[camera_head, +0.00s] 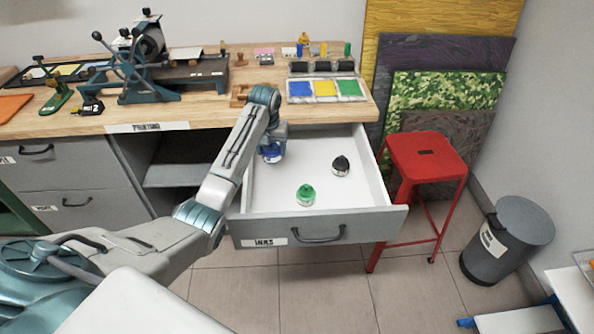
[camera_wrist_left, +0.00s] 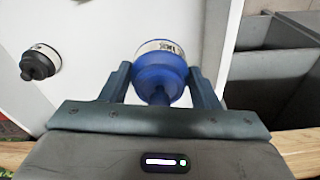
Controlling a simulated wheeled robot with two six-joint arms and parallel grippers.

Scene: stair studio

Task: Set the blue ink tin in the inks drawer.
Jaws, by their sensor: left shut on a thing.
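The inks drawer (camera_head: 275,195) is pulled open under the workbench, its front labelled INKS. My left gripper (camera_head: 273,138) reaches down into its back left part. It is shut on the blue ink tin (camera_head: 272,153), which also shows between the fingers in the left wrist view (camera_wrist_left: 160,70). The tin is inside the drawer's outline, but I cannot tell whether it touches the drawer floor. A green ink tin (camera_head: 306,195) and a black ink tin (camera_head: 341,165) stand in the drawer; the black one also shows in the left wrist view (camera_wrist_left: 40,62). My right gripper is not in view.
The workbench (camera_head: 215,105) above holds a press (camera_head: 145,60) and a tray of colour pads (camera_head: 325,89). A red stool (camera_head: 427,155) stands right of the drawer, near a grey bin (camera_head: 507,240). The drawer's front left floor is clear.

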